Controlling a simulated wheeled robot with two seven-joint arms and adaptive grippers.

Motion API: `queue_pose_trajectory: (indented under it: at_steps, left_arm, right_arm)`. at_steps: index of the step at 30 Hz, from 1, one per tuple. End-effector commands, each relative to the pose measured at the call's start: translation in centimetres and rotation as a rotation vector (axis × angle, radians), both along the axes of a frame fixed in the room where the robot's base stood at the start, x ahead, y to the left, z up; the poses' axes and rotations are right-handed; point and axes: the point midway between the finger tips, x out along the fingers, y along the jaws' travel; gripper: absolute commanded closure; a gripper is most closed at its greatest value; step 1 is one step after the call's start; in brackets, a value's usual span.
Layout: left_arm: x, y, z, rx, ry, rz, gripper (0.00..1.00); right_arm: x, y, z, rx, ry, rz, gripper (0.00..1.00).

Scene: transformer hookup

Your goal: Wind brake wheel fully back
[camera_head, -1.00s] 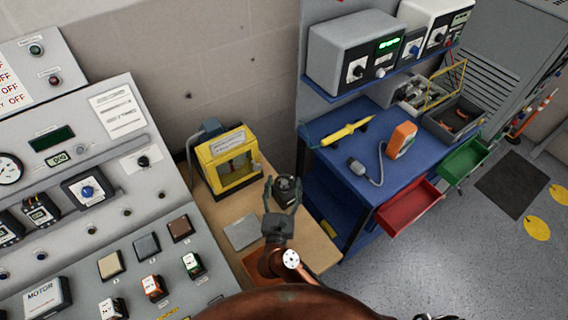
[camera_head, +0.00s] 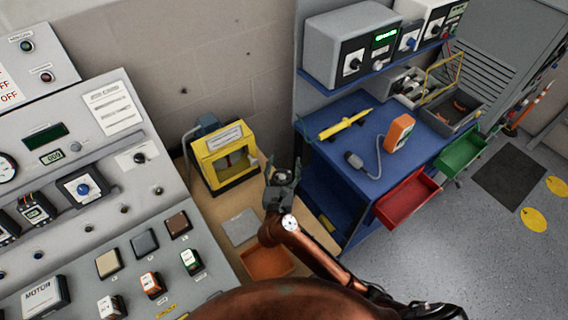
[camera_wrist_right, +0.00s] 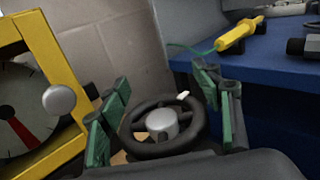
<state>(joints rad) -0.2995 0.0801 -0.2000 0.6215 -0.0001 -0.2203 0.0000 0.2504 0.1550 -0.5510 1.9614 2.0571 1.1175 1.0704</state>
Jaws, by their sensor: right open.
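The brake wheel (camera_wrist_right: 150,152) is a black handwheel with a grey hub and a small white mark on its far rim. It shows in the right wrist view between my green-tipped fingers. In the head view the brake wheel (camera_head: 282,175) is a small dark shape, partly hidden by the gripper. My right gripper (camera_head: 281,172) is open, with one finger on each side of the wheel. In the wrist view the right gripper (camera_wrist_right: 165,105) shows a gap between both fingertips and the rim; I cannot tell whether lower finger parts touch. My left gripper is not in view.
A yellow-framed box with a dial (camera_head: 224,157) stands just left of the wheel on the wooden bench (camera_head: 212,207). A blue workbench (camera_head: 345,160) with a red drawer (camera_head: 408,199) pulled out is to the right. A grey control console (camera_head: 75,235) fills the left.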

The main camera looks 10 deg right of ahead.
Motion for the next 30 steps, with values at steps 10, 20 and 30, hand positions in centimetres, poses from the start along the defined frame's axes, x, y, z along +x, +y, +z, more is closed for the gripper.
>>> queue_pose_trajectory:
  at_steps: [10,20,30]
  left_arm:
    - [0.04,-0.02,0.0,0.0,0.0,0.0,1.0]
    - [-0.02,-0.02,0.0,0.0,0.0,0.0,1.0]
    - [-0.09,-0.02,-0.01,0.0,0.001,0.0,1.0]
  right_arm:
    - [0.01,-0.03,0.0,0.0,0.0,0.0,0.5]
    - [-0.01,-0.01,0.0,0.0,0.0,0.0,0.73]
    - [-0.09,0.1,-0.1,0.0,0.002,0.001,0.88]
